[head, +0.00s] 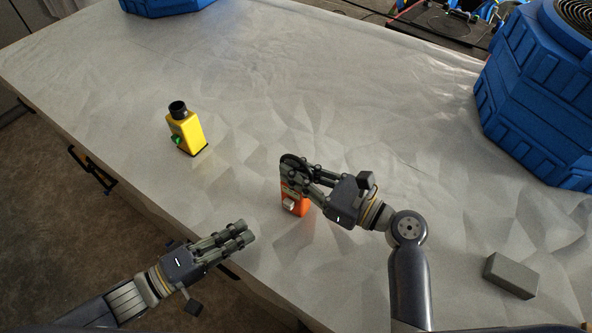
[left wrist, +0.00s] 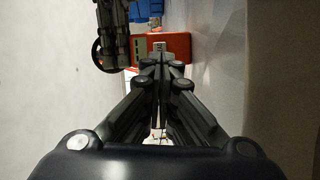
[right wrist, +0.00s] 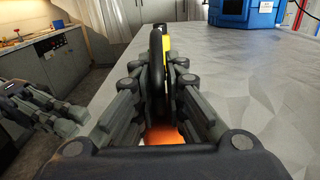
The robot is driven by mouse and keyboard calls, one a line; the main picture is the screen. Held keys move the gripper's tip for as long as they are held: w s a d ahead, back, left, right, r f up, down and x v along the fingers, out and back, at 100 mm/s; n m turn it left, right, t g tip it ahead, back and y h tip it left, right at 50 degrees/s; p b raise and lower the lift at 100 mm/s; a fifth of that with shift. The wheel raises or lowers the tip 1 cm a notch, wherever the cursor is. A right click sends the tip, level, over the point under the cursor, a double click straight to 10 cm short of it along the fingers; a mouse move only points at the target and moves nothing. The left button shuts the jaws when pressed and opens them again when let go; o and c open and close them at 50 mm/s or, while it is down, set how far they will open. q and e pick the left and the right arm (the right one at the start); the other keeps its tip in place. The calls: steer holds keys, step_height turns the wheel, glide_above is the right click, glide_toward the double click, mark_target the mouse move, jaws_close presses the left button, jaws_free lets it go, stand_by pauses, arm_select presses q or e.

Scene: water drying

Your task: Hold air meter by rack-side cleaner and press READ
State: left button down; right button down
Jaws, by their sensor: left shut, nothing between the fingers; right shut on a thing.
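The air meter, an orange handheld body (head: 302,208) with a black ring at its top, stands upright above or on the grey table; I cannot tell if it touches. My right gripper (head: 290,172) is shut on its upper part, hiding some of it. In the left wrist view the orange meter (left wrist: 178,47) shows a pale panel and a small light block on its face; a READ label is not legible. My left gripper (head: 246,232) is shut and empty, near the table's front edge, left of and below the meter, pointing towards it. Blue cleaners stand at right (head: 535,90) and far left (head: 165,5).
A yellow device (head: 185,133) with a black top and green knob stands on the table to the left. A grey block (head: 511,275) lies at the lower right. A dark rack (head: 440,30) shows beyond the far edge. The middle of the table (head: 290,90) is clear.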

mark_target(289, 204)
stand_by(0.3)
arm_select(q)
steer(key=d+n+t, duration=0.1)
steer(key=n, duration=0.1)
steer(key=s+d+r+n+t, duration=0.1)
steer(key=n, duration=0.1)
steer(key=d+r+n+t, duration=0.1)
steer(key=n, duration=0.2)
steer(key=shift+s+d+r, duration=0.15)
steer(key=shift+s+r, duration=0.05)
steer(key=shift+s, duration=0.1)
steer(key=n+t+y, duration=0.1)
steer(key=n+y, duration=0.4)
steer(key=n, duration=0.6)
steer(key=s+n+t+y, duration=0.1)
steer(key=n+y, duration=0.5)
steer(key=n, duration=0.5)
steer(key=s+a+f+n+t+y, duration=0.1)
steer(key=n+t+y, duration=0.1)
steer(key=n+y, duration=0.4)
steer(key=shift+s+n, duration=0.1)
steer(key=shift+n, duration=2.8)
steer(key=shift+s+f+n+g+y, duration=0.25)
steer(key=shift+f+n+y, duration=0.2)
steer(key=shift+n, duration=0.25)
